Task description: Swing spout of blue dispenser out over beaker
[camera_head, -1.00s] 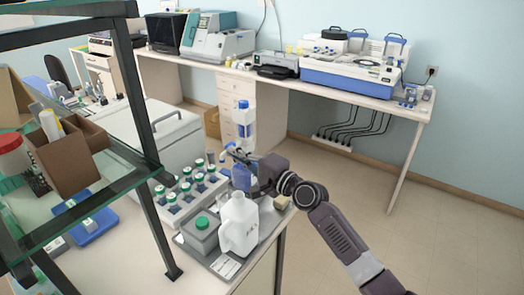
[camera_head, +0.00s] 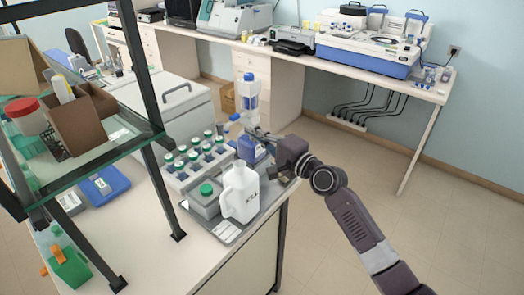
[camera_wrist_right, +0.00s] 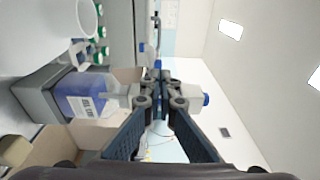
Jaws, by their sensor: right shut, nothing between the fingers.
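The blue dispenser (camera_head: 250,98) stands at the tray's back edge in the head view, with a white-and-blue upper part and a bottle of blue liquid below. Its blue spout (camera_head: 234,117) points left, toward the rack. In the right wrist view the labelled blue bottle (camera_wrist_right: 88,95) lies sideways at the left. My right gripper (camera_head: 262,135) is shut and empty, at the dispenser's neck height; its fingertips (camera_wrist_right: 160,88) are close to the dispenser head, and I cannot tell whether they touch. I cannot make out the beaker clearly. My left gripper is not in view.
A white jug (camera_head: 240,193) and a grey green-capped container (camera_head: 206,198) stand on the grey tray (camera_head: 226,230). A rack of green-capped bottles (camera_head: 180,181) is left of the dispenser. A glass shelf frame (camera_head: 150,120) stands at left. Open floor lies right.

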